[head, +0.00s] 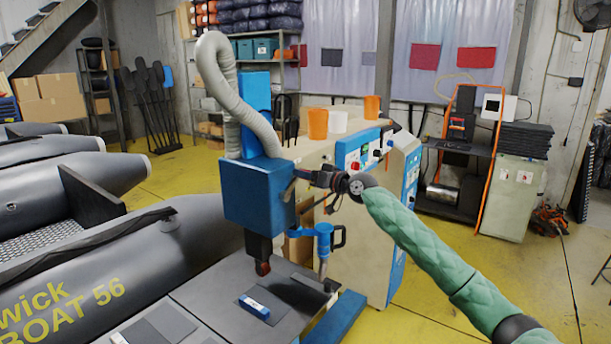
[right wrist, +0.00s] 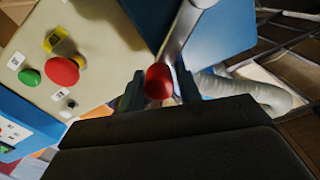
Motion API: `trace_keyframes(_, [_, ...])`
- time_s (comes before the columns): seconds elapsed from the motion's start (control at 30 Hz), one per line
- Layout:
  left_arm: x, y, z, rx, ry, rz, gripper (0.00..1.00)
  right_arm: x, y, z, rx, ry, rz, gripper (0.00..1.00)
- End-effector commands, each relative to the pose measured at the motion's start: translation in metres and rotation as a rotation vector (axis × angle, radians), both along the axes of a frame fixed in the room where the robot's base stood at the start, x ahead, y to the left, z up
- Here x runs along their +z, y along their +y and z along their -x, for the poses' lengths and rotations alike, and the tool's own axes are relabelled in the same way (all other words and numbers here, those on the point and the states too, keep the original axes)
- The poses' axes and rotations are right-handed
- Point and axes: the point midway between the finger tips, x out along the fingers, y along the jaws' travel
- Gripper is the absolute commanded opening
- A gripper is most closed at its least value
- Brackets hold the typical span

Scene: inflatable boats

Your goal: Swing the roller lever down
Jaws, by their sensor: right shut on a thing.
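The blue welding machine head (head: 250,200) stands over a grey work table, with a dark roller (head: 262,268) below it. The roller lever is a metal rod (right wrist: 185,30) with a red knob (right wrist: 158,82), seen in the right wrist view. My right gripper (head: 322,180) is at the right side of the machine head, its arm coming in from the right. In the right wrist view its two fingers (right wrist: 160,88) stand on either side of the red knob, shut on it. In the head view the gripper mostly hides the knob. My left gripper is not in view.
A beige cabinet with a blue control panel (head: 365,150) stands just behind the gripper; red and green buttons (right wrist: 62,71) show close by. Orange cups (head: 318,123) stand on top. A blue-handled tool (head: 325,238) is below the gripper. A grey inflatable boat (head: 150,255) lies left.

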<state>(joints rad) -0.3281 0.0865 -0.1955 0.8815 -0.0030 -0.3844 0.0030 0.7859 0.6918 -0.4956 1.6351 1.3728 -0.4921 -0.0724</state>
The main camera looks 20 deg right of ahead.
Motion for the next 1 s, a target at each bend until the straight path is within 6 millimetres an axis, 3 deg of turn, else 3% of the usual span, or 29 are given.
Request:
trace_keyframes(0.47, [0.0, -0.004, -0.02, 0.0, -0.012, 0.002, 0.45, -0.016, -0.003, -0.003, 0.0, 0.07, -0.078, 0.0])
trace_keyframes(0.8, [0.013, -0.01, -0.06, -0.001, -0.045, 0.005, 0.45, -0.042, -0.01, -0.009, 0.001, 0.245, -0.299, 0.0])
trace_keyframes(1.0, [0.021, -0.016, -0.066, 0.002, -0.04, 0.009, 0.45, -0.058, -0.012, -0.01, 0.001, 0.362, -0.449, 0.0])
